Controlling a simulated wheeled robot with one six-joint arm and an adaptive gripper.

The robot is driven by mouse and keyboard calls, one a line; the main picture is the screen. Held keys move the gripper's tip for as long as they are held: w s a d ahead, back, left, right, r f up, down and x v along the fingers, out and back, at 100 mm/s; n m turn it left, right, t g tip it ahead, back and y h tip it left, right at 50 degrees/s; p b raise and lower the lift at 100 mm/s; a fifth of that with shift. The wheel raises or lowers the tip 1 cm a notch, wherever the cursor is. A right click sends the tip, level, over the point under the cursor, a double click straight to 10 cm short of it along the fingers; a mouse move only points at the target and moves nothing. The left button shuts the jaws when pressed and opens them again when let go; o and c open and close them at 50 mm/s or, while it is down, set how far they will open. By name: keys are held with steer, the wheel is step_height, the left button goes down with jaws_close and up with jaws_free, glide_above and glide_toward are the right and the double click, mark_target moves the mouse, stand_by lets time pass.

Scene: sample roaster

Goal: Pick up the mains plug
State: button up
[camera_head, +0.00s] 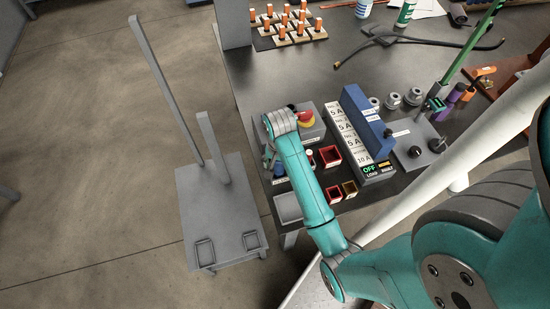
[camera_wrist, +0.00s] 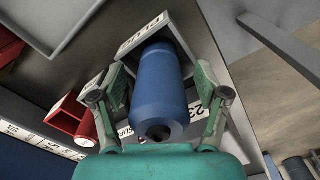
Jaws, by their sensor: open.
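The mains plug, a blue rounded cylinder (camera_wrist: 158,90), stands in a grey, labelled holder (camera_wrist: 190,22) in the wrist view. Its near end has a dark hole. My gripper (camera_wrist: 161,100) is open, with one finger on each side of the plug. I cannot tell whether either finger touches it. In the head view my gripper (camera_head: 271,158) is over the left edge of the dark bench, and my wrist hides most of the plug and holder there.
Red bins (camera_head: 330,156) and a grey tray (camera_head: 287,207) are close by. A red stop button (camera_head: 306,118) and a blue unit with ampere labels (camera_head: 367,120) stand to the right. A grey stand (camera_head: 222,215) with uprights is left of the bench, with open floor beyond.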

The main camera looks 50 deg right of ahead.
steer(key=c, duration=1.4)
